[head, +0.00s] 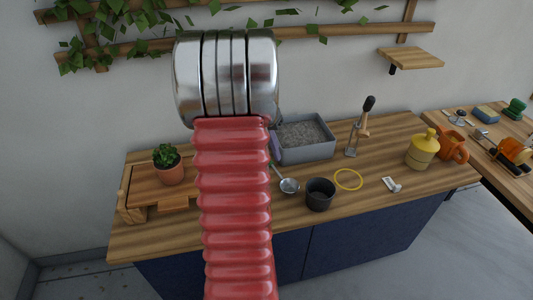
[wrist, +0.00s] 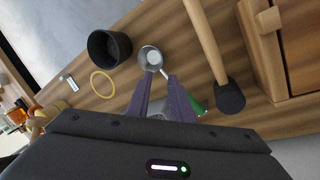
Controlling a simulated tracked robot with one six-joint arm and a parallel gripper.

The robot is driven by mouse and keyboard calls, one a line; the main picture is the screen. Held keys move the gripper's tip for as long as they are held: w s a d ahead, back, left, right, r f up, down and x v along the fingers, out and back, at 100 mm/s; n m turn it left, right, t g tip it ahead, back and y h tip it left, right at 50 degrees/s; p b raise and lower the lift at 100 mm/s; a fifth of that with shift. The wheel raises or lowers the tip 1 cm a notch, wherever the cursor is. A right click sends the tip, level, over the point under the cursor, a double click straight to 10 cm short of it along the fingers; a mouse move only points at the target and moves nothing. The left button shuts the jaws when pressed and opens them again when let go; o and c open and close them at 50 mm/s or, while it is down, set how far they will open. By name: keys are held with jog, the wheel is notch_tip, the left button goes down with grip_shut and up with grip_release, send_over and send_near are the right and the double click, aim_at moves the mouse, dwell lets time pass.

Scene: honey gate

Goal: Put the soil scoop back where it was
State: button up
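A small metal scoop with a round bowl (head: 289,186) lies on the wooden worktop, left of the black pot. Its thin handle runs back toward my arm and is partly hidden. In the wrist view the bowl (wrist: 150,57) shows just beyond my fingertips. My gripper (wrist: 160,80) has two purple fingers standing apart, with worktop visible between them. The handle end lies close to the right fingertip; I cannot tell whether they touch. In the head view my arm hides most of the gripper; a purple finger shows beside the grey tray of soil (head: 331,151).
A black pot (head: 320,194) and a yellow ring (head: 348,180) are right of the scoop. A wooden handle with a black end (wrist: 207,42) lies near the right finger. A potted plant (head: 169,168) stands left. A yellow container (head: 421,150) stands right.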

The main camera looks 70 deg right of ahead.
dwell(0.3)
jog(key=w+a+r+n+t+h, duration=0.15)
jog(key=w+a+r+n, duration=0.3)
jog(key=w+a, duration=0.55)
jog(key=w+a+r+n+t+h, duration=0.15)
jog(key=w+a+r+n, duration=0.3)
jog(key=w+a, duration=0.6)
jog(key=s+a+r+n+t+y, duration=0.1)
jog(key=a+n+t, duration=0.2)
jog(key=a, duration=1.2)
jog(key=s+a+r+n+t+y, duration=0.1)
jog(key=a+n, duration=0.6)
jog(key=a, duration=0.8)
jog(key=shift+s+r+t+y, duration=0.45)
jog(key=shift+s+t, duration=0.3)
jog(key=shift+t, duration=0.35)
jog(key=shift+s, duration=0.1)
